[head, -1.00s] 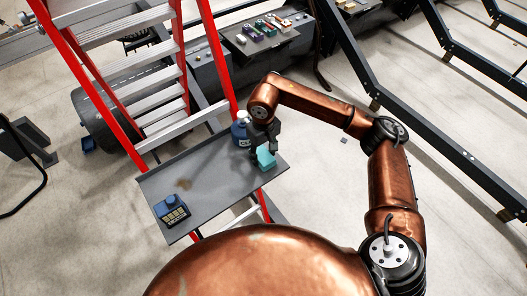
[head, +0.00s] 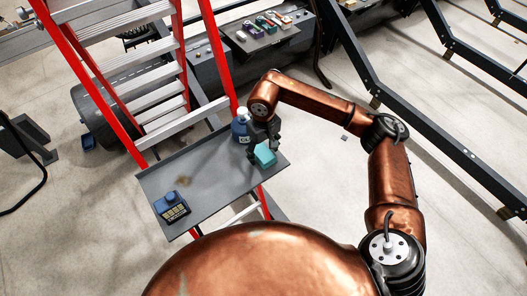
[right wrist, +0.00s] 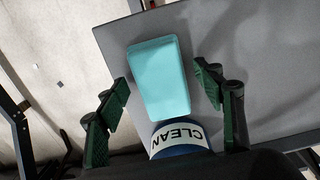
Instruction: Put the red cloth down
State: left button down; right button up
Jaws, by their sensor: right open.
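I see no red cloth; a teal, block-like folded piece (head: 265,155) lies at the right end of a grey shelf (head: 215,178) on the ladder. My right gripper (head: 265,137) is over it, beside a blue bottle. In the right wrist view, the teal piece (right wrist: 160,82) lies flat on the grey surface. The right gripper (right wrist: 163,84) is open, with green-padded fingers apart on either side of it and visible gaps to both. My left gripper is not in view.
The blue bottle (head: 241,127) with a "CLEAN" label stands close by the right gripper. A blue and black box (head: 171,208) sits at the shelf's left end, with a brown stain (head: 184,182) between. The red ladder (head: 130,80) rises behind. The shelf's middle is free.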

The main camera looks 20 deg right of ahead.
aim_at(264, 153)
jog(key=shift+r, duration=0.2)
notch_tip(264, 153, up, 12)
jog(key=b, duration=0.3)
jog(key=shift+b, duration=0.4)
